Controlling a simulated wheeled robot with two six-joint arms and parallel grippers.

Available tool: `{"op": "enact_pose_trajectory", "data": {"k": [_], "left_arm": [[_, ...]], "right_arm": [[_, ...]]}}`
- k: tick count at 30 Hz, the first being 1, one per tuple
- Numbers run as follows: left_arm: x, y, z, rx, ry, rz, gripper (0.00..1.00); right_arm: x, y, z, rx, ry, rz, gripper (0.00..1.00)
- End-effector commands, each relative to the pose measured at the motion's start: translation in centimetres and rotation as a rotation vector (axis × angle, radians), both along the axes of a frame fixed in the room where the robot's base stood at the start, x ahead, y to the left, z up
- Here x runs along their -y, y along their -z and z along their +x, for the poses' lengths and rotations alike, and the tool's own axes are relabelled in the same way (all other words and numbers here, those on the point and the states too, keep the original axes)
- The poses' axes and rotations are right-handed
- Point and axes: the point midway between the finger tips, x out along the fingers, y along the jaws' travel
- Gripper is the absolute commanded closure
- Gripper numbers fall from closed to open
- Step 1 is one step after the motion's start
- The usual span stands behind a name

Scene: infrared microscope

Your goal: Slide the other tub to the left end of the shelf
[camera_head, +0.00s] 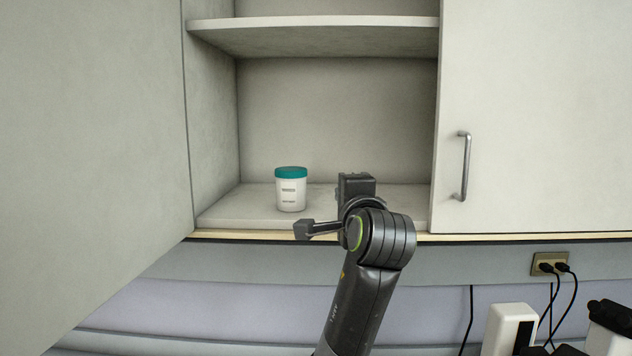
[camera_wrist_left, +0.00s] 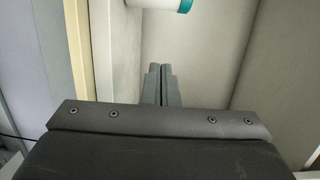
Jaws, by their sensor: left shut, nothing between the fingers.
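One white tub (camera_head: 291,192) with a teal lid stands upright on the lower cabinet shelf (camera_head: 235,215), left of its middle. It shows partly in the left wrist view (camera_wrist_left: 158,4), cut off by the top edge. No second tub is in view. My left gripper (camera_head: 303,230) is shut and empty. It points left, low at the shelf's front edge, nearer to me than the tub. In the left wrist view its closed fingers (camera_wrist_left: 161,84) are apart from the tub. My right gripper is not in view.
An open cabinet door (camera_head: 90,150) stands at the left; a closed door (camera_head: 540,110) with a handle (camera_head: 464,166) is at the right. An upper shelf (camera_head: 320,35) is above. The shelf is bare left of the tub. A wall socket (camera_head: 549,264) with plugs is below right.

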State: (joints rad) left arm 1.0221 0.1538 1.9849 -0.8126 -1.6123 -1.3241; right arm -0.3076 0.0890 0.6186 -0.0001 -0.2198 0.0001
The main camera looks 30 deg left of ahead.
Motion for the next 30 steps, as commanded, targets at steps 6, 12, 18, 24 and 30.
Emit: {"op": "enact_pose_trajectory", "data": {"k": [6, 12, 18, 24, 30], "left_arm": [[-3.5, -0.5, 3.5, -0.006, -0.006, 0.004, 1.0], [-5.8, -0.3, 2.2, -0.001, -0.003, 0.001, 1.0], [-6.7, -0.1, 1.6, -0.001, -0.001, -0.001, 1.0], [-6.8, 0.0, 1.6, 0.0, 0.001, -0.001, 1.0], [-6.9, 0.0, 1.6, -0.001, 0.0, -0.001, 1.0]], "right_arm": [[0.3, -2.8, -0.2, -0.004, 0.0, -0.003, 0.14], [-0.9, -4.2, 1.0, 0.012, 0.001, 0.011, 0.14], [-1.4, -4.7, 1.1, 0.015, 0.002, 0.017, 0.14], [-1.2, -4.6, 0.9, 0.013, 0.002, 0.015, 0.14], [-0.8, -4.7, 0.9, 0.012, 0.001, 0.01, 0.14]]}}
